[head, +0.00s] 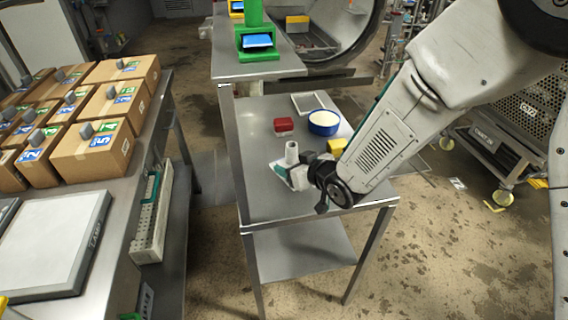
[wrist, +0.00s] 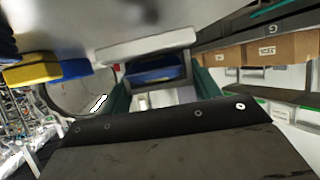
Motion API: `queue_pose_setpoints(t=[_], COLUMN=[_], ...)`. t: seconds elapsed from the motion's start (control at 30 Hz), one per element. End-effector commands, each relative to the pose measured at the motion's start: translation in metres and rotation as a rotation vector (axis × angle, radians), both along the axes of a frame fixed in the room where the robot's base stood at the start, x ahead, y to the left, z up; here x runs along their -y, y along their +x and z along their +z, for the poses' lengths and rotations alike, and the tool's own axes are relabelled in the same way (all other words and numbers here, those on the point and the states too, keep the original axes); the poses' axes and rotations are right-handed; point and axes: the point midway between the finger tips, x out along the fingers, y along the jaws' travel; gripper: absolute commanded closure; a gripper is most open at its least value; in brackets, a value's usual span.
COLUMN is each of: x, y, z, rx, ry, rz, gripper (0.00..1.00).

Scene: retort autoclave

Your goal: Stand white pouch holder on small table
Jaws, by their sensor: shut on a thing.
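A white piece with an upright tube-like part, which looks like the white pouch holder (head: 291,152), is at my gripper (head: 308,174) in the head view, over the front part of the small table (head: 262,206). My gripper is shut on it, with the fingertips mostly hidden by my wrist. A white and teal flat piece shows just left of the holder. I cannot tell whether the holder touches the tabletop. In the wrist view, a dark finger surface fills the bottom, and I cannot clearly make out the holder.
A red box (head: 284,125), a blue bowl (head: 323,129) with pale contents, a white tray (head: 312,96) and a yellow block (head: 337,146) are behind the gripper. A green stand with a screen (head: 257,42) is on the farther table.

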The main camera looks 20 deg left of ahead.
Motion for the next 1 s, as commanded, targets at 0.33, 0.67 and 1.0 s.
queue_pose_setpoints(t=[0.33, 0.67, 1.0], x=[-0.013, -0.013, -0.013], y=[0.013, 0.012, 0.011], z=[-0.005, -0.037, -0.044], rx=[0.000, 0.001, 0.000], ry=[0.000, 0.002, 0.000], rz=[-0.013, -0.013, -0.011], gripper=[0.69, 0.69, 0.69])
